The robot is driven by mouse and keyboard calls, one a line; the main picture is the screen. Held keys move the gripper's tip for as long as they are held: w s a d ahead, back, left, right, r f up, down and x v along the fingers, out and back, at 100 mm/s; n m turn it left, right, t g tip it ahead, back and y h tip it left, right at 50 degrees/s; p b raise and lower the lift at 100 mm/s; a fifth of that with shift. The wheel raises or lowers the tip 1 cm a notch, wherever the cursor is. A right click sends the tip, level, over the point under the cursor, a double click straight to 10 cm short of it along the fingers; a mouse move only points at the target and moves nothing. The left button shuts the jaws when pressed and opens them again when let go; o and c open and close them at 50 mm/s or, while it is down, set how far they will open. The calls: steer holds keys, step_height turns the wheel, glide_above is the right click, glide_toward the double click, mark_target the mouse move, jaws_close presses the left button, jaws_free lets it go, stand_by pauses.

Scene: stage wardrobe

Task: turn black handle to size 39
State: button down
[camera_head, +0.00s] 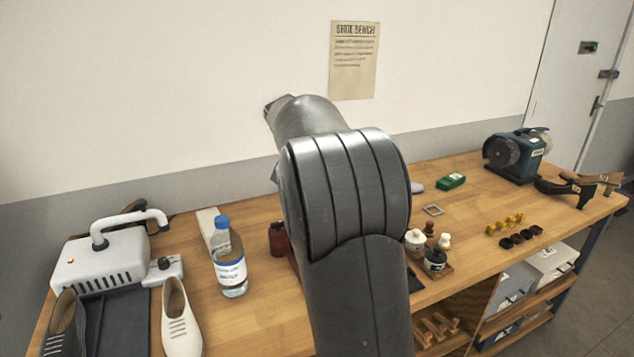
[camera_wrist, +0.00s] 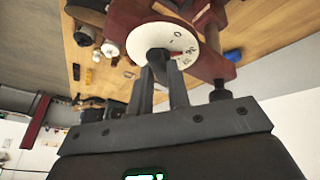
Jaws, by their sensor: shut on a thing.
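In the wrist view, the black handle (camera_wrist: 157,55) sits at the centre of a round white dial (camera_wrist: 187,35). My gripper (camera_wrist: 161,68) is shut on the handle, with its two fingers on either side of it. The dial has dark marks and a red mark to the right of the handle; the numbers are too small and tilted to read surely. The dial is on a dark red device (camera_wrist: 122,22). In the head view my arm hides the gripper, handle and dial.
On the wooden bench (camera_head: 250,325), a bottle with a blue cap (camera_head: 230,262), a white appliance (camera_head: 100,262) and shoes (camera_head: 180,320) stand left of my arm. Small jars (camera_head: 435,260), a green box (camera_head: 451,181) and a grinder (camera_head: 515,153) are to the right.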

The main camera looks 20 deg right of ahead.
steer(key=m+g, duration=0.1)
steer(key=m, duration=0.2)
steer(key=shift+w+a+m+g, duration=0.1)
steer(key=shift+w+m+g, duration=0.2)
steer(key=shift+m+g, duration=0.1)
steer(key=m, duration=0.1)
steer(key=m+g, duration=0.1)
steer(key=m, duration=0.1)
steer(key=shift+w+m, duration=0.2)
steer(key=shift+m, duration=0.1)
steer(key=m, duration=0.1)
steer(key=m+g, duration=0.1)
steer(key=m, duration=0.1)
steer(key=m+g+y, duration=0.1)
steer(key=m, duration=0.1)
steer(key=shift+w+d, duration=0.25)
steer(key=m+g+y, duration=0.1)
steer(key=m, duration=0.3)
steer(key=shift+w+d, duration=0.1)
steer(key=shift+d, duration=0.05)
steer(key=shift+d+m+g+y, duration=0.1)
steer(key=shift+m+g+y, duration=0.3)
steer(key=shift+m, duration=0.65)
steer(key=shift+d+m+g+y, duration=0.1)
steer(key=shift+m+y, duration=0.5)
steer(key=shift+m, duration=0.45)
steer(key=c, duration=1.4)
jaws_free()
steer(key=shift+o, duration=0.2)
